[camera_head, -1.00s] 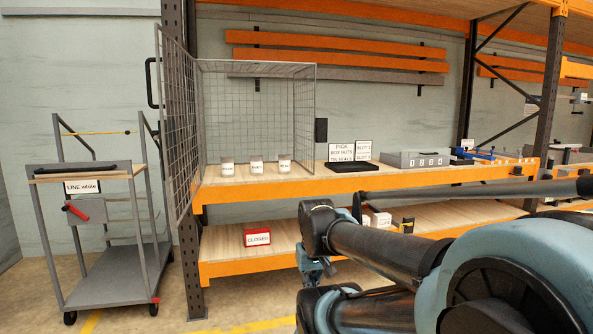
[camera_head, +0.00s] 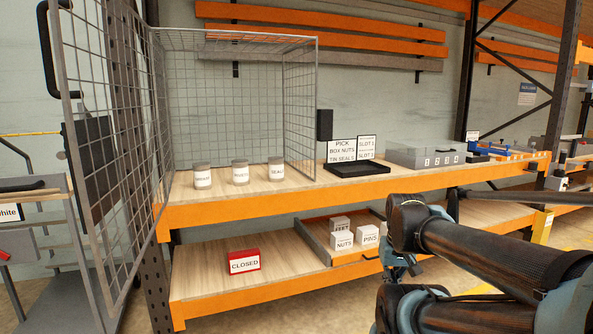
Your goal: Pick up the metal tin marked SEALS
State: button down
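Three small metal tins with grey lids and white labels stand upright in a row inside the wire cage on the upper shelf. They are the left tin (camera_head: 202,177), the middle tin (camera_head: 240,173) and the right tin (camera_head: 276,170). The lettering is small and blurred; the right label looks most like SEALS, but I cannot be sure. My gripper (camera_head: 397,274) seems to be the bluish part below my arm's front joint, at lower right, well apart from the tins. Its fingers cannot be made out.
The cage door (camera_head: 100,150) stands open at left. A black tray (camera_head: 357,169) with signs PICK BOX NUTS, TIN SEALS sits right of the cage, beside a grey numbered case (camera_head: 425,156). Below are a red CLOSED box (camera_head: 244,261) and white NUTS and PINS boxes (camera_head: 368,235). A cart (camera_head: 40,230) stands left.

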aim_at(275, 163)
jog(key=u, duration=0.35)
jog(key=i, duration=1)
jog(key=u, duration=0.5)
